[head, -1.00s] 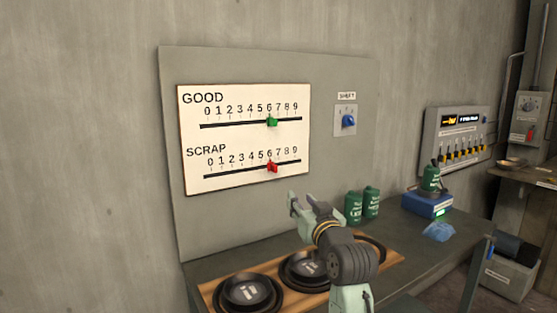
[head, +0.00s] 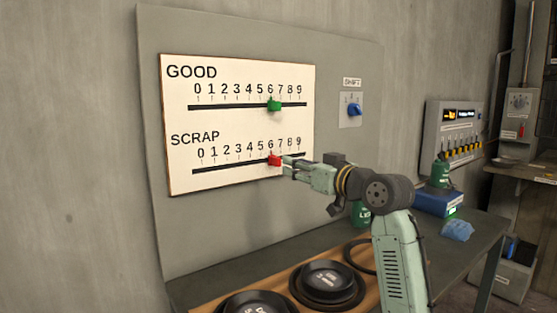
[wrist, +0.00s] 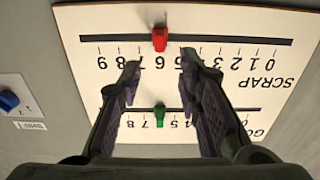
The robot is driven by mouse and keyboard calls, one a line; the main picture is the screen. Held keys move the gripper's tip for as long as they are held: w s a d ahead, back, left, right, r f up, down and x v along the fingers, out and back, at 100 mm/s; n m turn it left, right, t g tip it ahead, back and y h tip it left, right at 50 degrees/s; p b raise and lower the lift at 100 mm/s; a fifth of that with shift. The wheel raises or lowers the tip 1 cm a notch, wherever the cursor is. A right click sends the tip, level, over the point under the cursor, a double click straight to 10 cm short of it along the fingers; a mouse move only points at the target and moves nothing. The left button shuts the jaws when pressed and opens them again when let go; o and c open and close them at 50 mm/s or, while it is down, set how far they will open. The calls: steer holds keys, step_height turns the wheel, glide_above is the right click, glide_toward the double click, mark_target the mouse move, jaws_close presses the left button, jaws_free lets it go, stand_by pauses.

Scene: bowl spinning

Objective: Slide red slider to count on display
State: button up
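The red slider (head: 274,160) is on the SCRAP track of the white board (head: 240,184), at about the 6; it also shows in the wrist view (wrist: 160,38). My gripper (head: 288,166) is just right of the red slider in the head view. In the wrist view my gripper (wrist: 160,62) is open, with the slider centred just beyond the gap between its fingertips. I cannot tell whether they touch it. A lit display (head: 466,117) is on the grey panel at the right; its text is too small to read.
The green slider (head: 274,105) is on the GOOD track above, near the 6. A blue SHIFT knob (head: 354,109) is right of the board.

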mark_target(280, 160)
steer(key=p+x, duration=0.2)
steer(key=x, duration=0.5)
steer(key=shift+w+a, duration=0.2)
steer(key=shift+w, duration=0.1)
steer(key=shift+c, duration=0.2)
jaws_close()
stand_by(0.3)
